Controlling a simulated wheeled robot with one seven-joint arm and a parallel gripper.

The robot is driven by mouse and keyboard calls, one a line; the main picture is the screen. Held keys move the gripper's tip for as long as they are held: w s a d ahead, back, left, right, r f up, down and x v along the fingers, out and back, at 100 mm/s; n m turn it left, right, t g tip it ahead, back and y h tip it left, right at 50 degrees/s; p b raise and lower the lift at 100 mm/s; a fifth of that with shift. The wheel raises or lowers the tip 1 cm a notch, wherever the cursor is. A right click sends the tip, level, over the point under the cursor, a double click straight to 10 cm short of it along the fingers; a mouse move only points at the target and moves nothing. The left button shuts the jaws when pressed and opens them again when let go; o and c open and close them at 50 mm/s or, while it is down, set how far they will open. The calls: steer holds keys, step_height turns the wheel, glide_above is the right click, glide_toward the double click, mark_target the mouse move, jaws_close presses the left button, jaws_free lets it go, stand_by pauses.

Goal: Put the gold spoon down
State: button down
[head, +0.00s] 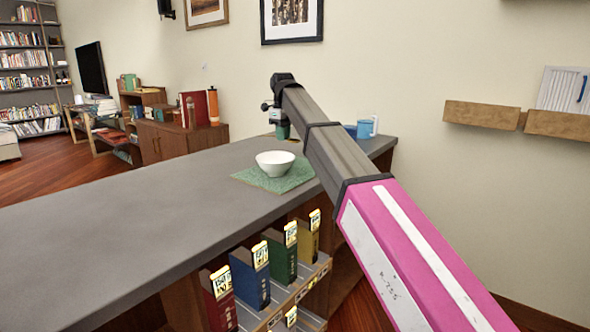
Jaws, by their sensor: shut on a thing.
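My gripper (275,112) is at the far end of my arm, low over the back part of the grey counter top (150,210), behind a white bowl (275,163). It is small in the view, and its fingertips are hard to make out. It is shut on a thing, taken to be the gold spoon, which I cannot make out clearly. Whether that thing touches the counter cannot be told. The white bowl stands upright on a green mat (296,181).
A small green object (283,131) is just below my gripper. A blue cup (365,128) stands to the right, behind my arm. Several books, one of them blue (250,278), stand on a shelf under the counter's front edge. The counter's left part is clear.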

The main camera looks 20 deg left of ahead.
steer(key=shift+w+d+f+m, duration=0.1)
steer(key=shift+w+d+m, duration=0.15)
steer(key=shift+w+m, duration=0.15)
steer(key=w+d+f, duration=0.2)
steer(key=w, duration=0.1)
steer(key=w+d+f, duration=0.2)
steer(key=w, duration=0.1)
steer(key=w+d+f, duration=0.2)
steer(key=d, duration=0.1)
steer(key=shift+w+f, duration=0.4)
steer(key=shift+f, duration=2)
steer(key=shift+f, duration=0.1)
steer(key=c, duration=1.2)
jaws_free()
step_height(320, 180, up, 12)
